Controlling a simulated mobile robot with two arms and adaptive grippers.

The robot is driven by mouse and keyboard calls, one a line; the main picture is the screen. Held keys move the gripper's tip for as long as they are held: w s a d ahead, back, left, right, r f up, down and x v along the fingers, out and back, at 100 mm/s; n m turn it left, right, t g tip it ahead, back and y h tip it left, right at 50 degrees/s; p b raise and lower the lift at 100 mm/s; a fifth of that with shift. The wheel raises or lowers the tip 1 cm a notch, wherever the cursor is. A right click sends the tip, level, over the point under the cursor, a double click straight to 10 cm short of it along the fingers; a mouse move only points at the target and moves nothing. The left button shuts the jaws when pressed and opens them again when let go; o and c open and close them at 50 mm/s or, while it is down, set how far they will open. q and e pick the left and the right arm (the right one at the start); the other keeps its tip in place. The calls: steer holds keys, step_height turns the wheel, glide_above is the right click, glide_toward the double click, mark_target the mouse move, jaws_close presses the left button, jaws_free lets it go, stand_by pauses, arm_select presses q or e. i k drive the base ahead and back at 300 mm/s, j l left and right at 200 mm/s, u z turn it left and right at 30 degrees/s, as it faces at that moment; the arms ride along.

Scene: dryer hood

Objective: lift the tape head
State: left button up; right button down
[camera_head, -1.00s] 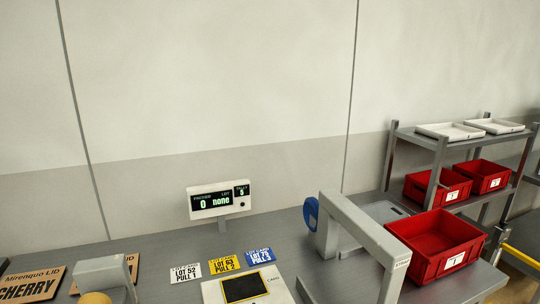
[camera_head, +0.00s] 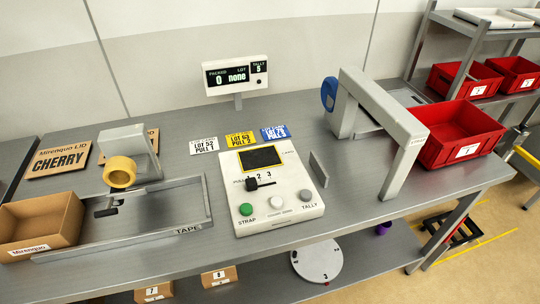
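The tape head (camera_head: 126,140) is a light grey block on an arm at the left of the bench, with a yellow tape roll (camera_head: 119,173) on its front. It stands at the back edge of a grey metal tape frame (camera_head: 190,228) marked TAPE. A small black handle with a grey knob (camera_head: 110,204) sits inside the frame, below the roll. An open brown carton (camera_head: 44,224) is at the frame's left end. Neither of my grippers shows in the head view.
A control panel (camera_head: 285,216) with a lever and several buttons is at mid-bench, below a display (camera_head: 236,75) reading 0 and none. Lot cards lie behind it. A grey strapping arch (camera_head: 385,105) and a red bin (camera_head: 458,132) stand right. CHERRY lids (camera_head: 58,158) lie back left.

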mark_target(120, 171)
steer(key=j+u, duration=0.1)
steer(key=u, duration=1.05)
steer(key=k+j, duration=0.05)
steer(key=j, duration=0.05)
